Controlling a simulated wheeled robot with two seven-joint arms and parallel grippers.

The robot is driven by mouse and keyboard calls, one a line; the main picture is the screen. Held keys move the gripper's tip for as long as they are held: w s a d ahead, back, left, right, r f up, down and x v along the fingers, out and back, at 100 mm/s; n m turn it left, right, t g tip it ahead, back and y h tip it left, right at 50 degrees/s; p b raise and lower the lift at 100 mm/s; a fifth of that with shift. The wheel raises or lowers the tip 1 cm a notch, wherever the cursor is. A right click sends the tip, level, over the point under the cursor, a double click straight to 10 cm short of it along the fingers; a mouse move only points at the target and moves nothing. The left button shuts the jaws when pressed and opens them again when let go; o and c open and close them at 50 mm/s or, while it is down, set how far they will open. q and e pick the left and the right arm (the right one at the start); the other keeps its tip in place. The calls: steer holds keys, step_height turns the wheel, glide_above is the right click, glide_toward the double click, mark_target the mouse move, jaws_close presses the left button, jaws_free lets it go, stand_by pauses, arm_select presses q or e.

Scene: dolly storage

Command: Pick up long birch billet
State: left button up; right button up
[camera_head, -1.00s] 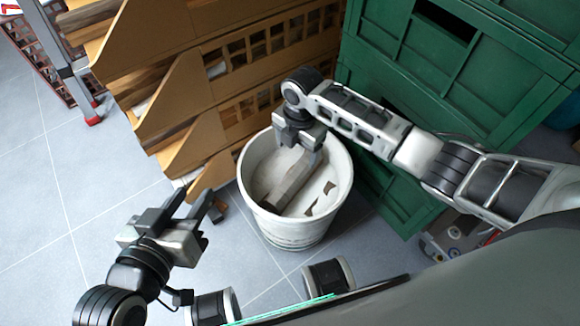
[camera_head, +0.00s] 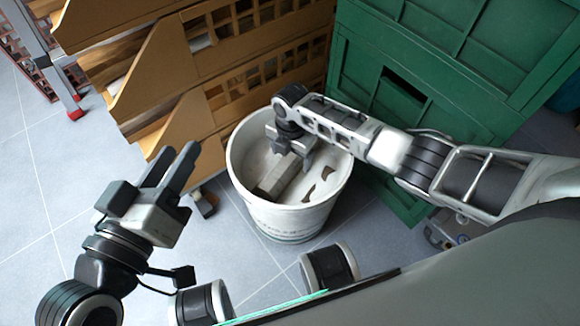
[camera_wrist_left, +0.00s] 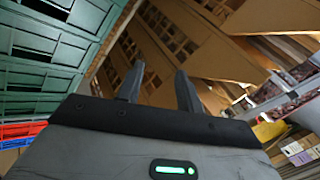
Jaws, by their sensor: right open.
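A grey-brown wooden piece (camera_head: 285,176), perhaps the long birch billet, lies slanted in the white bucket (camera_head: 340,193). My right gripper (camera_head: 297,158) is over the bucket, pointing down beside the piece's far end. It is open; its jaws are small in view, and I cannot tell whether they touch the wood. My left gripper (camera_head: 176,152) is raised to the left of the bucket, open and empty. Its two separated fingers also show in the left wrist view (camera_wrist_left: 158,82), in front of the brown racks.
Brown stacked racks (camera_head: 160,85) stand behind the bucket, and green crates (camera_head: 440,75) stand to the right. Small dark chips (camera_head: 308,193) lie in the bucket. The tiled floor (camera_head: 40,200) at left is open.

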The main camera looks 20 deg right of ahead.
step_height(320, 180, down, 2)
steer(key=shift+f+b, duration=0.15)
steer(key=shift+b, duration=0.15)
arm_select(q)
steer(key=shift+w+r+t, duration=0.4)
steer(key=shift+r+t, duration=0.1)
steer(key=shift+r, duration=0.1)
arm_select(e)
steer(key=shift+w, duration=0.1)
steer(key=c, duration=1.3)
